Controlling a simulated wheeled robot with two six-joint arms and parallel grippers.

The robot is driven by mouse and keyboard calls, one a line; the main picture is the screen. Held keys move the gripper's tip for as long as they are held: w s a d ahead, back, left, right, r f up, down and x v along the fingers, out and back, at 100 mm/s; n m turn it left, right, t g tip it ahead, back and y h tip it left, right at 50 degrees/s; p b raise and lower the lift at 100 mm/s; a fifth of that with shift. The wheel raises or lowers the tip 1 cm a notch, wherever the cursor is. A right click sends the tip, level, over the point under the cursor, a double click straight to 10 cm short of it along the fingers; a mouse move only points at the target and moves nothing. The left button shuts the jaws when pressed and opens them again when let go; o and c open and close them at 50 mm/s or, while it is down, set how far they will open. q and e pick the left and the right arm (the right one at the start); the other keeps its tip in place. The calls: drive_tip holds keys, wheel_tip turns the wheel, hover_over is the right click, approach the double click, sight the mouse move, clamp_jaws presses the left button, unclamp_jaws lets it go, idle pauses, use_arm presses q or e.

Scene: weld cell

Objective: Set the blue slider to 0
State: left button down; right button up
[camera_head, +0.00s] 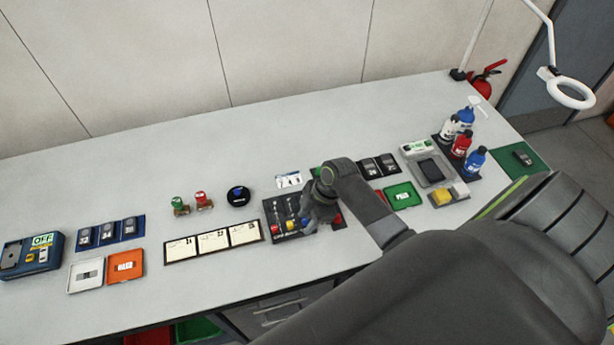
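The slider panel (270,206) is a dark board with small coloured knobs, lying near the middle of the table. A knob that looks blue (304,220) shows just left of my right gripper. My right gripper (314,222) points down over the right part of the panel and hides much of it. The fingers are small and dark here, so I cannot tell whether they are open or touching a knob. The scale marks are too small to read. My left gripper is not in view.
Three cream cards (213,241) lie left of the panel. Red (201,198) and green (178,204) items and a dark round item (238,196) stand behind the cards. A green tray (402,196) and bottles (461,145) are to the right. The table's back strip is clear.

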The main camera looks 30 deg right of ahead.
drive_tip(key=shift+w, duration=0.1)
drive_tip(key=shift+d+r, duration=0.35)
drive_tip(key=shift+r, duration=0.1)
drive_tip(key=b+v, duration=0.3)
drive_tip(key=v, duration=1.3)
drive_tip(key=shift+r, duration=0.25)
drive_tip(key=shift+a, duration=0.15)
